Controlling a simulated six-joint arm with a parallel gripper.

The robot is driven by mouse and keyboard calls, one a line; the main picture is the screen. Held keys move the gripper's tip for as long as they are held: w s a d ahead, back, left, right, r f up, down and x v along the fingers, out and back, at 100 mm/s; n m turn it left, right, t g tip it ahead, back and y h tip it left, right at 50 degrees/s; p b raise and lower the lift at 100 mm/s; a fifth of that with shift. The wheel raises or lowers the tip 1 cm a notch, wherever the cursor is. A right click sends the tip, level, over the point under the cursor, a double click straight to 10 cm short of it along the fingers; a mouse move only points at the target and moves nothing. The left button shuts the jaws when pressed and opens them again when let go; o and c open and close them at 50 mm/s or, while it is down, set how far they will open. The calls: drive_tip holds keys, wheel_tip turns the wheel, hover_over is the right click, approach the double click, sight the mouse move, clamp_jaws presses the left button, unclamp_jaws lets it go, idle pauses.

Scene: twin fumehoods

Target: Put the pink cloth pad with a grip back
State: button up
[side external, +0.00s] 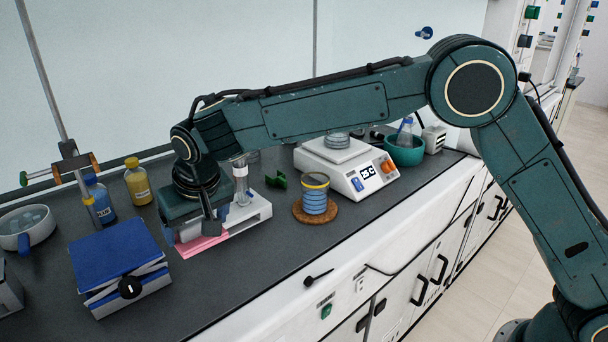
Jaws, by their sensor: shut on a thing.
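The pink cloth pad (202,246) lies low at the bench top, below my gripper (192,236). My gripper points down and is shut on the pad's grip, which is mostly hidden behind the fingers. The pad sits just left of a white rack (250,212) that holds a clear tube. I cannot tell whether the pad touches the bench or the rack.
A blue-topped box with a black knob (130,287) stands left of the pad. Blue (99,200) and yellow (138,182) bottles stand behind. To the right are stacked dishes on a cork mat (299,214) and a balance (352,180). The front bench strip is clear.

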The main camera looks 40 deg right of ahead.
sight(207, 247)
wheel_tip(207, 247, down, 6)
drive_tip(key=shift+f, duration=0.2)
drive_tip(key=shift+f, duration=2.15)
drive_tip(key=shift+f, duration=0.15)
drive_tip(key=o, duration=0.9)
drive_tip(key=v, duration=1.2)
